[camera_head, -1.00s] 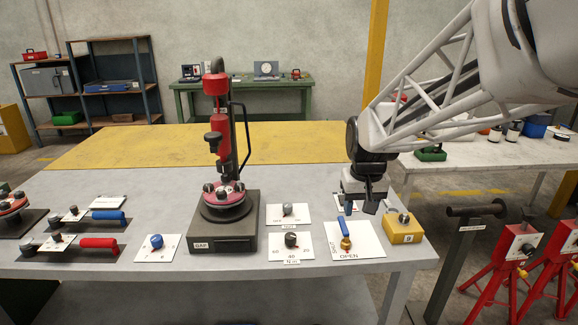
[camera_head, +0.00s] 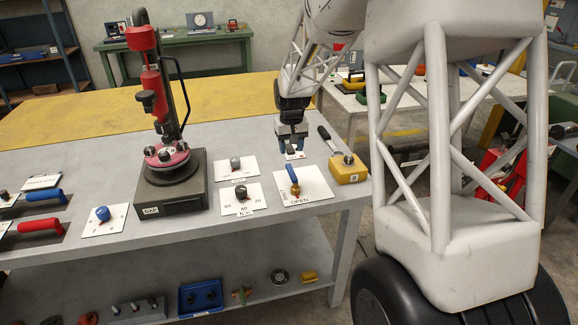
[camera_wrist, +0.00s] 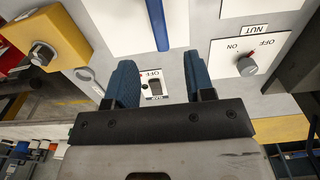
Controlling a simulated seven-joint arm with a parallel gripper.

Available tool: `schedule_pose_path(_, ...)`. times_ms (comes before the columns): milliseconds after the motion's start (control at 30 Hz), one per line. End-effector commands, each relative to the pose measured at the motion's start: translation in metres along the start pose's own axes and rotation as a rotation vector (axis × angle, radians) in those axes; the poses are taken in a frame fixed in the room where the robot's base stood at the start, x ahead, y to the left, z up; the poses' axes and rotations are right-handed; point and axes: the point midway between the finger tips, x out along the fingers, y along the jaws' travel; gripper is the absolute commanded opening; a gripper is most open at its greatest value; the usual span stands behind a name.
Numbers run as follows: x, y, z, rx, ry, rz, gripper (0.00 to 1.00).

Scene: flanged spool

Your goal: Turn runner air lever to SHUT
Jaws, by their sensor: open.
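The runner air lever (camera_head: 291,173) is a blue handle on a brass valve body (camera_head: 295,189). It is mounted on a white plate (camera_head: 316,188) marked OPEN along the front edge and SHUT along the left side. The handle points toward the back of the bench. My gripper (camera_head: 293,144) is behind the plate, fingers pointing down, open and empty, apart from the lever. In the wrist view, my open fingers (camera_wrist: 160,75) frame a small switch plate (camera_wrist: 153,98); part of the blue handle (camera_wrist: 160,25) shows beyond them, and the valve body is out of frame.
A yellow block (camera_head: 348,172) with a knob and a dark-handled bar (camera_head: 326,138) are right of the lever plate. Knob plates (camera_head: 237,167) (camera_head: 240,199) are to its left, then the red-topped spool fixture (camera_head: 168,158).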

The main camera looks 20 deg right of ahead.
Motion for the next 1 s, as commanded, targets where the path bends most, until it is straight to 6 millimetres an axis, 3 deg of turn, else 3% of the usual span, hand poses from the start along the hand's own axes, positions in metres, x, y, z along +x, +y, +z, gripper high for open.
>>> schedule_pose_path(267,0.021,0.004,-0.022,-0.001,-0.012,-0.001,0.49)
schedule_pose_path(733,0.023,0.004,-0.022,-0.001,-0.013,-0.001,0.49)
schedule_pose_path(1000,0.042,0.003,-0.022,-0.002,-0.013,-0.001,0.49)
